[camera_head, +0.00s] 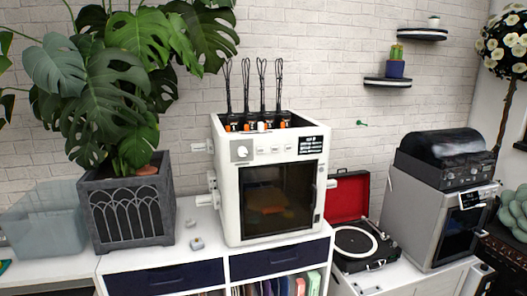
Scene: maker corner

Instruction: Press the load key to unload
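A white 3D printer (230,205) stands on the cabinet in the middle of the view. Its upper front panel has a round knob (242,152), a row of small flat keys (275,150) and a dark display (311,145) with white text. The key labels are too small to read, so I cannot tell which one is the load key. The dark glass door (280,200) is shut, with something orange faintly visible behind it. Orange and black parts with thin upright wire shapes sit on top. Neither of my grippers is in view.
A large plant in a grey planter (130,215) and a translucent bin (45,222) stand left of the printer. A small grey object (196,243) lies on the white cabinet (180,262). An open red record player (355,243) and a silver machine (425,215) stand right.

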